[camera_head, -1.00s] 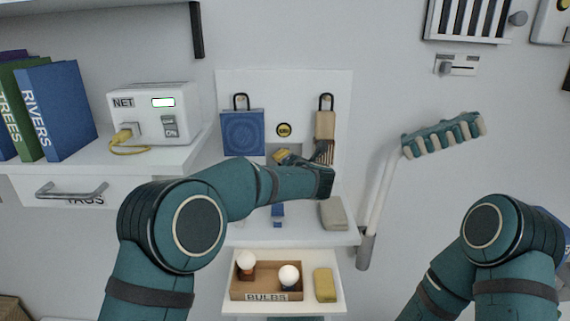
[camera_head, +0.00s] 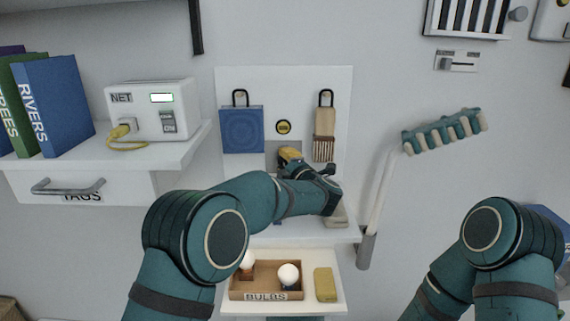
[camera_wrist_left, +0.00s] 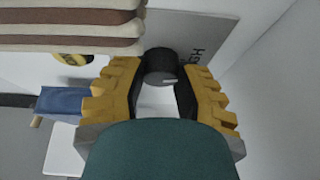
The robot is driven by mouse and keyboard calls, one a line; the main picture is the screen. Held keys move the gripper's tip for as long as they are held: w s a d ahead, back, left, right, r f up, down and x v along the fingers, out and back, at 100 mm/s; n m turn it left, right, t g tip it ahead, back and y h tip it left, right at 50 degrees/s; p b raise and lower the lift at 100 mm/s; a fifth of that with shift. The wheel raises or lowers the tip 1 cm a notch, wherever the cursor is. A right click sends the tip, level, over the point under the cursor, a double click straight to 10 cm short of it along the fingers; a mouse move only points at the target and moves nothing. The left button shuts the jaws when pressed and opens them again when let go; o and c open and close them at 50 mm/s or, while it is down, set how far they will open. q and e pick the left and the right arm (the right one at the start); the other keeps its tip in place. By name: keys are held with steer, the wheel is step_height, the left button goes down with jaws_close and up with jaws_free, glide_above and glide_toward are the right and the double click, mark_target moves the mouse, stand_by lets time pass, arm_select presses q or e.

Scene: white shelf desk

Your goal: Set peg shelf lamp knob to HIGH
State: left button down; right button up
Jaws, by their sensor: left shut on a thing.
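The black knob (camera_wrist_left: 161,66) with a pale pointer mark shows in the left wrist view, on a grey plate (camera_wrist_left: 195,32) with lettering that begins with "H"; the rest of the word is cut off. My left gripper, with yellow fingers (camera_wrist_left: 160,88), is shut on the knob, one finger on each side. The pointer mark points roughly to the right in that view. In the head view, my left gripper (camera_head: 289,155) is at the lower middle of the white peg panel (camera_head: 340,90), and the knob is hidden there. My right arm shows at the right, but its gripper does not.
A blue book-like item (camera_head: 241,130) and a brush (camera_head: 324,135) hang on either side of a yellow round emblem (camera_head: 283,127). A striped thing (camera_wrist_left: 70,28) is close above the left finger. Below are a bulbs box (camera_head: 265,296) and a yellow sponge (camera_head: 323,284).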

arm_select(q)
steer(key=shift+r, duration=0.25)
steer(key=c, duration=0.7)
jaws_free()
steer(key=shift+o, duration=0.6)
steer(key=shift+f, duration=0.15)
steer(key=v, duration=1.2)
